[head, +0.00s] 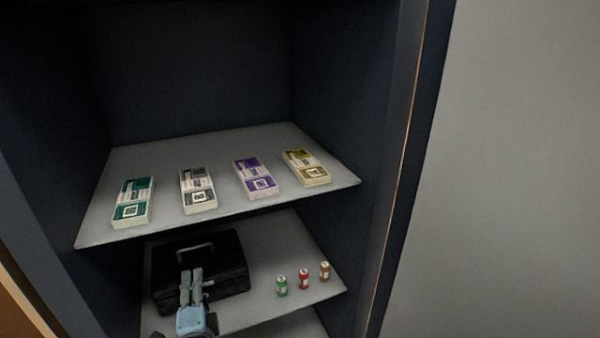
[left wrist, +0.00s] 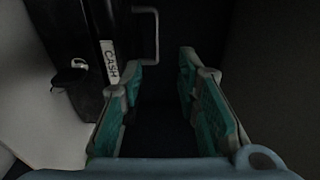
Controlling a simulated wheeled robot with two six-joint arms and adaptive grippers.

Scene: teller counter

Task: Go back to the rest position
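My left gripper (head: 191,274) is in front of the black cash box (head: 228,266) on the lower shelf, and it hides part of the box's front. In the left wrist view its two fingers (left wrist: 160,72) stand apart with nothing seen between them. The cash box (left wrist: 92,35) also shows there at the left, with its CASH label and its grey handle beyond the fingertips. In the head view the handle (head: 195,251) is upright on top of the box. I cannot tell whether a finger touches the box. My right gripper is in neither view.
The upper shelf (head: 240,143) above my gripper holds green, grey, purple and yellow banknote bundles (head: 256,178). Green, red and brown small rolls (head: 303,279) stand right of the box. The cabinet's side wall (head: 372,190) bounds the right.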

